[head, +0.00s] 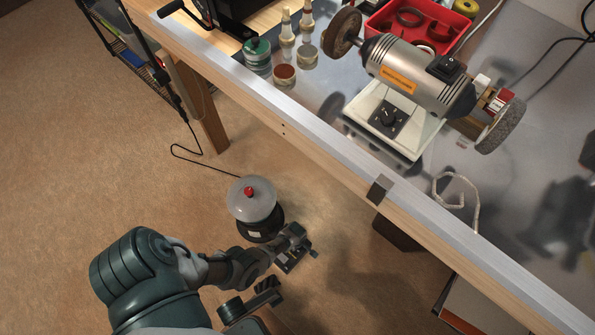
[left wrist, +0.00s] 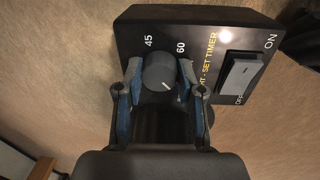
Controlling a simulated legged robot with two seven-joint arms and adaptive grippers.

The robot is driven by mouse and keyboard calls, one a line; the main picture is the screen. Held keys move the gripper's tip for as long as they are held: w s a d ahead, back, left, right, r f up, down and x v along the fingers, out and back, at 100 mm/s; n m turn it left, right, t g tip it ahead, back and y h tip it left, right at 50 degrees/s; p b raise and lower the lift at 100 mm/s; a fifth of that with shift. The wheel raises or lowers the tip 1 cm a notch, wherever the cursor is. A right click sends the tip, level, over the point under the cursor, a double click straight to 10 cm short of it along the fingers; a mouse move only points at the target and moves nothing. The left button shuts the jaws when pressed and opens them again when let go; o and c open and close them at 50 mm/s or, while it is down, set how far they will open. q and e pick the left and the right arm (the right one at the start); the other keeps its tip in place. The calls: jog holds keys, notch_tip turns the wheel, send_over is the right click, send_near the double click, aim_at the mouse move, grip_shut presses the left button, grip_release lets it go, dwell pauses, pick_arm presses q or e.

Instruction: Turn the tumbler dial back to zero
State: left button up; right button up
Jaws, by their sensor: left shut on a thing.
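The tumbler (head: 253,206) stands on the floor in the head view, with a pale translucent drum, a red knob on top and a dark base. In the left wrist view a black control box (left wrist: 200,28) carries the round grey dial (left wrist: 158,70), marked 45 and 60 on its far side. A short white line on the dial points to the lower right. My left gripper (head: 303,252) is beside the tumbler's base. In the wrist view its fingers (left wrist: 162,84) are shut on the dial from both sides. The zero mark is not visible. My right gripper is not in view.
A rocker switch (left wrist: 242,74) sits right of the dial. The workbench edge (head: 300,134) runs diagonally above my arm, with a bench grinder (head: 418,75) and red tray (head: 425,22) on top. A black cord (head: 200,155) leads from the tumbler. Floor (head: 80,170) at left is clear.

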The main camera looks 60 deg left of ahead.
pick_arm(q)
jog(key=shift+s+d+f, duration=0.1)
jog(key=shift+d+f, duration=0.05)
jog(key=shift+d, duration=0.2)
jog(key=o, duration=1)
jog(key=shift+o, duration=0.7)
jog(key=shift+a, duration=0.15)
jog(key=shift+r, duration=0.2)
notch_tip(320, 180, up, 12)
jog(key=shift+s+f, duration=0.2)
